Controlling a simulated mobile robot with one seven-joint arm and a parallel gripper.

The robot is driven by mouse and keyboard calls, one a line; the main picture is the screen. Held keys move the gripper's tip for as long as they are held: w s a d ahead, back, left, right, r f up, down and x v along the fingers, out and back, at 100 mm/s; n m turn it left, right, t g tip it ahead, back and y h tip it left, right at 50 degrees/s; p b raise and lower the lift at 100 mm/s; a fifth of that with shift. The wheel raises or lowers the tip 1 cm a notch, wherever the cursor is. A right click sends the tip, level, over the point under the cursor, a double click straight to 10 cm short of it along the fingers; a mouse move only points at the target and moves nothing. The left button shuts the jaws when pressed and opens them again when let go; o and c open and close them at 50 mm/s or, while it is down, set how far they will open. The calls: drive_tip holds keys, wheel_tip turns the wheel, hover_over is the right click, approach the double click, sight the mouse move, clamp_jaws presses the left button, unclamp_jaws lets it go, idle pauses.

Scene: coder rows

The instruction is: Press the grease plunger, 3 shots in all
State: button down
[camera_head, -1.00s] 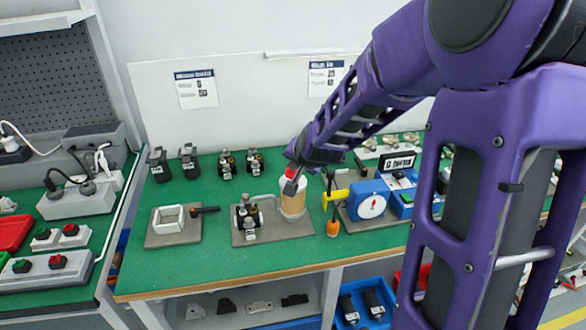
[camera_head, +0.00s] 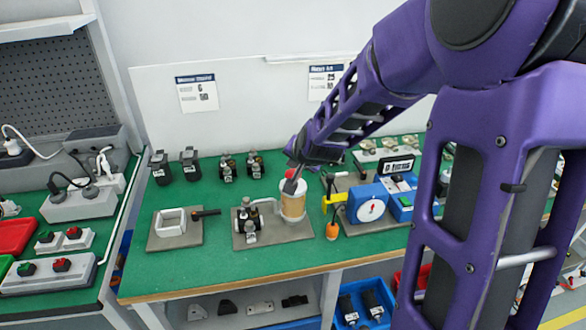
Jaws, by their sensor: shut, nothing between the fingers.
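The grease pot (camera_head: 293,207) is a clear cylinder with tan contents, standing on a grey base plate (camera_head: 272,234) on the green bench. A dark metal fitting (camera_head: 246,221) stands left of it on the same plate, joined by a grey arm.
A grey fixture with a square frame (camera_head: 171,222) lies left. Several dark parts (camera_head: 190,165) stand behind. The front bench strip is clear.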

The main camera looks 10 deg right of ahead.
drive_tip(key=shift+r, duration=0.15)
wheel_tip(320, 180, up, 5)
drive_tip(key=p, duration=0.4)
idle(0.9)
